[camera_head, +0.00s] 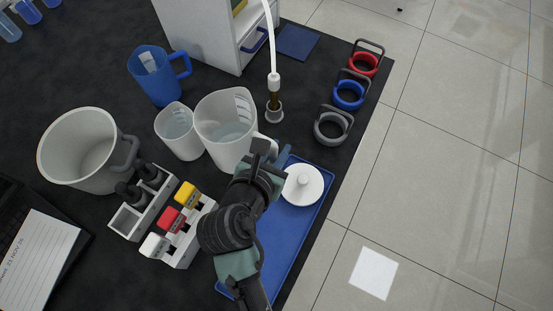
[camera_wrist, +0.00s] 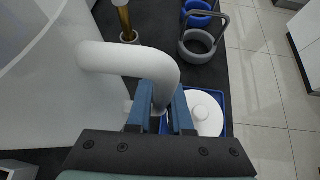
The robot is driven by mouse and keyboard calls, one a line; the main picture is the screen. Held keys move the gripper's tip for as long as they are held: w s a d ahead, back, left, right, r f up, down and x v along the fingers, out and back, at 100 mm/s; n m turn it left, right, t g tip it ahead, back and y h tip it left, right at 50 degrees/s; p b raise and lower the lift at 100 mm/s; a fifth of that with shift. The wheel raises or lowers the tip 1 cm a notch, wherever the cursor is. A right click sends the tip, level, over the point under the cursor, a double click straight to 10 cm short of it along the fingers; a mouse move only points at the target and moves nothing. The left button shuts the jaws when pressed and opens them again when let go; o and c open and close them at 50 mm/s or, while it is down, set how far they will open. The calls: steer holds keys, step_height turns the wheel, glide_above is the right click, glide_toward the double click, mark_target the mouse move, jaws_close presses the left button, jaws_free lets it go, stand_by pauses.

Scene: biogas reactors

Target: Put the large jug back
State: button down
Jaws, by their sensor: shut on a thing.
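The large white jug (camera_head: 226,122) stands among the vessels in the middle of the dark bench, with clear liquid in it. Its white wall (camera_wrist: 52,80) and curved handle (camera_wrist: 130,62) fill the left of the wrist view. My gripper (camera_head: 268,158) is at the handle on the jug's right side. In the wrist view its two blue fingers (camera_wrist: 160,112) are shut on the lower part of the handle. The jug looks upright. I cannot tell whether its base touches the bench.
A smaller white jug (camera_head: 180,132) stands close left of it, a blue jug (camera_head: 158,76) behind. A probe (camera_head: 274,100) in a small holder stands at right. A blue tray (camera_head: 268,240) with a white lid (camera_head: 303,184) lies in front. A grey-white bucket (camera_head: 80,150) is far left.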

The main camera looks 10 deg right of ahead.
steer(key=shift+w+f+b, duration=0.1)
steer(key=shift+f+b, duration=0.3)
steer(key=shift+f, duration=2.3)
steer(key=c, duration=1.3)
jaws_free()
steer(key=shift+f, duration=0.25)
steer(key=o, duration=0.5)
steer(key=shift+c, duration=0.2)
steer(key=shift+r, duration=0.2)
steer(key=v, duration=1.2)
steer(key=shift+p, duration=0.4)
steer(key=shift+f, duration=0.1)
